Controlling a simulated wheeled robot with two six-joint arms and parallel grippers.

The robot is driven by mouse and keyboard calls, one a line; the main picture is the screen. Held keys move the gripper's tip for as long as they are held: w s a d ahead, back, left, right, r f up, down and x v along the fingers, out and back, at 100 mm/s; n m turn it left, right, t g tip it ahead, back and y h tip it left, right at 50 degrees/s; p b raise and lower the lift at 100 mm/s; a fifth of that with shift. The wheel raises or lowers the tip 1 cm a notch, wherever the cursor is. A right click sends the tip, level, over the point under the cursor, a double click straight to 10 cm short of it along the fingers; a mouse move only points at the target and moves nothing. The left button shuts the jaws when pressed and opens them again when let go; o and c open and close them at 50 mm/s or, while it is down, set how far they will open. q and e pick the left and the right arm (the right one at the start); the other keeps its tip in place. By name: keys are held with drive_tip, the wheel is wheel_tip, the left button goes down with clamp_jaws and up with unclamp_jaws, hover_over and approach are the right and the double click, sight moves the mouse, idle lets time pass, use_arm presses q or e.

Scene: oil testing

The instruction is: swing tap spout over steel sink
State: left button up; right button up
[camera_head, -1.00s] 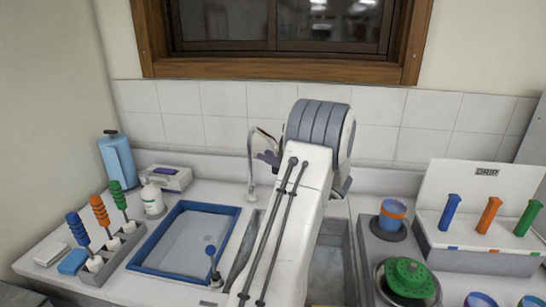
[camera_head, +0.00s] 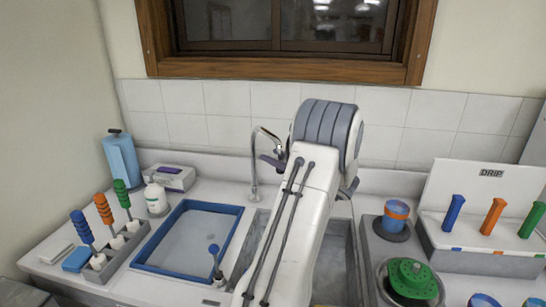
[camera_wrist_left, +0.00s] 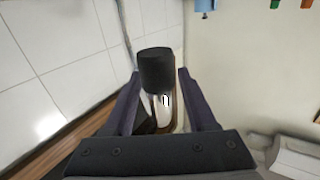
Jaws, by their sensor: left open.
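The tap (camera_head: 254,165) is a thin grey upright pipe behind the sink, with its spout (camera_head: 268,131) curving over to the right. The steel sink (camera_head: 337,262) lies in front of it, largely hidden by my left arm. My left gripper (camera_head: 277,154) is at the spout's end, partly hidden behind my arm. In the left wrist view, the dark fingers of my left gripper (camera_wrist_left: 162,95) are apart, with a dark round-ended piece with a shiny part below it (camera_wrist_left: 155,68), apparently the spout's end, between them. Contact cannot be told. My right gripper is out of view.
A blue-rimmed tray (camera_head: 143,251) lies left of the sink, with a rack of coloured-handled tools (camera_head: 118,253) beside it. A white bottle (camera_head: 156,199) and blue canister (camera_head: 121,160) stand behind. Right are stacked cups (camera_head: 396,215) and a DRIP board (camera_head: 478,180). The tiled wall is close behind.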

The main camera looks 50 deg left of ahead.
use_arm(q)
drive_tip(key=w+d+b, duration=0.1)
drive_tip(key=d+b, duration=0.1)
drive_tip(key=d, duration=0.7)
drive_tip(key=shift+w+d, duration=0.15)
drive_tip(key=shift+d, duration=0.2)
